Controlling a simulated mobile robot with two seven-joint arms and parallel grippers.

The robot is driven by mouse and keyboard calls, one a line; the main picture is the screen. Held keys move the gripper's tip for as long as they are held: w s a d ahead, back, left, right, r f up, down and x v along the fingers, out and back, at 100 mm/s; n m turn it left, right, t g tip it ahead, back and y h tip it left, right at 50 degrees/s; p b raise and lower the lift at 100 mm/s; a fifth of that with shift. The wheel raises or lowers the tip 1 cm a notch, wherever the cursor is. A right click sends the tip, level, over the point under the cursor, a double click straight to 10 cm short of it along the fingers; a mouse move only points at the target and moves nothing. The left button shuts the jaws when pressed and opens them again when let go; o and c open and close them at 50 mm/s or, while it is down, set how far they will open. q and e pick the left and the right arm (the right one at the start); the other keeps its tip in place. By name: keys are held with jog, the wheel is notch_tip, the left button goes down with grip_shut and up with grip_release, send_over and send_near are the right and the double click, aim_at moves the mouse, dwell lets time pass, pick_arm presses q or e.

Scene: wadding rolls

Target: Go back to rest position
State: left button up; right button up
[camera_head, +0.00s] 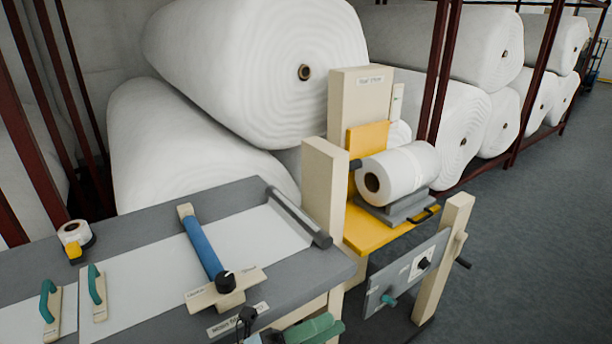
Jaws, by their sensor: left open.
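My left gripper (285,332) shows only in part at the bottom edge, as green and dark pieces in front of the bench. It is open, and I see nothing held in it. It is below the blue roller (203,248) and its cream board, apart from the wadding roll. My right gripper is not in view. A small white wadding roll (402,172) lies on its side on a grey cradle (398,209) on the yellow platform of the cream stand.
The grey bench (130,218) holds two teal-handled boards (99,305) and a tape dispenser (75,240). A panel with a crank (405,272) stands at the right. Large wadding rolls (250,65) fill racks behind. Open floor (530,235) lies at the right.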

pick_arm(q)
jog(key=s+a+f+n+t+y+p, duration=0.1)
jog(key=s+a+f+n+t+y, duration=0.1)
jog(key=a+f+n+t+y, duration=0.75)
jog(key=s+a+f+n+t+y, duration=0.15)
jog(key=a+f+n+y, duration=0.45)
jog(key=n, duration=0.9)
jog(key=s+a+f+n+g+y, duration=0.1)
jog(key=s+a+f+n+g, duration=0.1)
jog(key=s, duration=0.4)
jog(key=s+a+f+n+g+y+p, duration=0.1)
jog(key=s+a+f+n+g+y, duration=0.1)
jog(key=s+f+n, duration=0.3)
jog(key=s+a+f+n+g+y, duration=0.2)
jog(key=s+a+f+n+g, duration=0.1)
jog(key=s+f, duration=0.4)
jog(key=shift+s+a+f+g, duration=0.2)
jog(key=shift+s+g, duration=0.4)
jog(key=shift+s, duration=0.5)
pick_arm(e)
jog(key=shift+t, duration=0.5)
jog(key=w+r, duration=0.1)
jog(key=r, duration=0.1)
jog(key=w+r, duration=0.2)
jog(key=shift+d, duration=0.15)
